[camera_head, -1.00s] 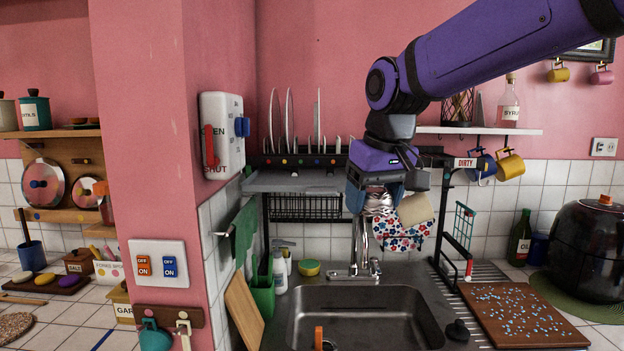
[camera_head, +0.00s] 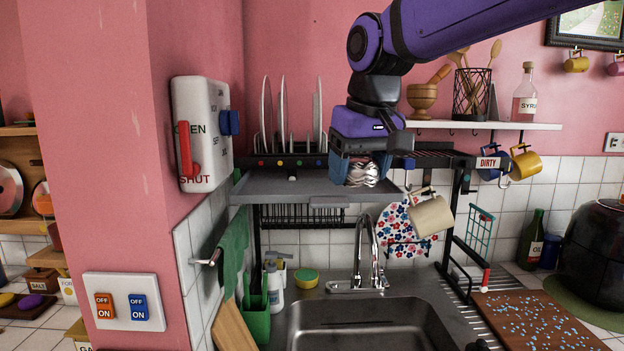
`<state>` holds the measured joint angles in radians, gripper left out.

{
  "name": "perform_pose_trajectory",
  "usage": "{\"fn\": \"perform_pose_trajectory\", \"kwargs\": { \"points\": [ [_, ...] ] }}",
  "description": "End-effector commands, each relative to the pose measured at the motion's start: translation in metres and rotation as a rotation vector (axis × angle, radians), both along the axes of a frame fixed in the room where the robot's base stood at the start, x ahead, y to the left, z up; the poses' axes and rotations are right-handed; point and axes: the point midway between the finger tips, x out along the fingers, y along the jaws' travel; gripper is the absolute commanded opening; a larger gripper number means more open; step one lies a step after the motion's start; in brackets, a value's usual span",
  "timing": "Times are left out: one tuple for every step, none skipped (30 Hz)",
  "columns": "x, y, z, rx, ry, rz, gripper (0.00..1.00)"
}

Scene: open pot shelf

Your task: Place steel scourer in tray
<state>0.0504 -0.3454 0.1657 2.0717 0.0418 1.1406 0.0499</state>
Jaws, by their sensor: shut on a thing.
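My gripper (camera_head: 360,172) points down and is shut on the steel scourer (camera_head: 362,175), a shiny silvery crumpled pad showing between the blue fingers. The grey tray (camera_head: 285,187) is a shallow shelf-like tray on the black rack above the sink. The scourer is at the tray's right end in the picture. I cannot tell whether it touches the tray or hangs above or in front of it.
Plates (camera_head: 283,112) stand in the rack behind the tray. A cream mug (camera_head: 431,216) hangs below the rack at the right. The tap (camera_head: 362,250) rises over the sink (camera_head: 370,326). A white switch box (camera_head: 205,130) is on the pink wall at the left.

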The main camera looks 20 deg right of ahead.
Motion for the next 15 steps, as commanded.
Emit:
{"fn": "perform_pose_trajectory", "kwargs": {
  "points": [
    [0.01,0.001,-0.002,0.0,0.004,0.0,0.44],
    [0.016,0.001,-0.003,0.0,0.004,0.0,0.44],
    [0.025,0.002,-0.003,0.0,0.003,0.0,0.44],
    [0.031,0.003,-0.004,0.0,0.004,0.0,0.44],
    [0.037,0.004,-0.005,0.0,0.004,0.0,0.44],
    [0.045,0.005,-0.006,0.0,0.004,-0.001,0.44],
    [0.051,0.005,-0.006,0.0,0.004,-0.001,0.44],
    [0.058,0.006,-0.007,0.001,0.004,-0.001,0.44],
    [0.066,0.007,-0.008,0.001,0.003,-0.001,0.44],
    [0.072,0.008,-0.008,0.001,0.003,-0.001,0.44],
    [0.079,0.008,-0.009,0.001,0.003,0.0,0.44],
    [0.087,0.01,-0.01,0.001,0.003,0.0,0.44],
    [0.093,0.01,-0.01,0.001,0.003,0.001,0.44],
    [0.099,0.011,-0.011,0.001,0.003,0.001,0.44],
    [0.107,0.012,-0.012,0.001,0.003,0.0,0.44]
  ]
}}
